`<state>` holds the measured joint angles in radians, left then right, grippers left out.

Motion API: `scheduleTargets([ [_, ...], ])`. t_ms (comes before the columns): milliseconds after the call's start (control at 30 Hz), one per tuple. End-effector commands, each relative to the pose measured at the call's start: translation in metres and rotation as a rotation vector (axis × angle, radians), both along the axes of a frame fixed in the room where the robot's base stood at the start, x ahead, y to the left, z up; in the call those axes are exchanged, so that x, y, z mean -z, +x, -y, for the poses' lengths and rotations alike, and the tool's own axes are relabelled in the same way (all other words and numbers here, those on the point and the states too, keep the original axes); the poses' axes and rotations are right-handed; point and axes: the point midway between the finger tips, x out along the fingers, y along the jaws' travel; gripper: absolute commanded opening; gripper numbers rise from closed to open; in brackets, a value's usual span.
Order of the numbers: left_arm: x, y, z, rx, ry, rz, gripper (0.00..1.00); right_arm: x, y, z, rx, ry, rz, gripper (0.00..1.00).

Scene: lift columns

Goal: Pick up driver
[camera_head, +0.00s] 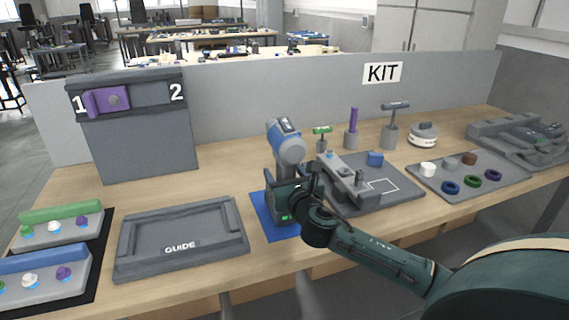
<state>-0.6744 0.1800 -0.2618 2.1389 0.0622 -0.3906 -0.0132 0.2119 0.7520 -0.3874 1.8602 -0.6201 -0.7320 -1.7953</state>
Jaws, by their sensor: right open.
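The driver (289,150), a grey power tool with blue parts, stands upright on a blue mat (264,226) near the middle of the workbench. My right gripper (287,192) is at the lower part of the driver, just below its grey body. It is open, and it hides much of the handle and base. I cannot tell whether the fingers touch the handle. My left gripper is not in view.
A grey fixture (400,190) stands close on the right, with upright tools (389,135) behind it. A GUIDE tray (137,262) lies to the left. A parts tray (449,195) sits further right. A grey partition (235,112) closes the back.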

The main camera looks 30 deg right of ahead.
Motion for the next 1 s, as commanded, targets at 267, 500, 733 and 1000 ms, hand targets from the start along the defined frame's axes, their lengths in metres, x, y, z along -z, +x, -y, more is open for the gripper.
scheduleTargets([
  [267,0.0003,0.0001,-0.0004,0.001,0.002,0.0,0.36,0.0004,0.0022,0.0001,-0.001,0.0,-0.001,0.6],
  [500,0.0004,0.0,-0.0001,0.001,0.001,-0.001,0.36,0.0004,0.002,0.0003,-0.001,0.001,-0.001,0.41],
  [733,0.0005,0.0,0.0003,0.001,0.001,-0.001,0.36,0.0004,0.0019,0.0003,-0.001,0.0,-0.001,0.22],
  [1000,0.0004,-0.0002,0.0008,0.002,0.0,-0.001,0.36,0.0005,0.0019,0.0003,-0.001,0.0,-0.001,0.0],
])
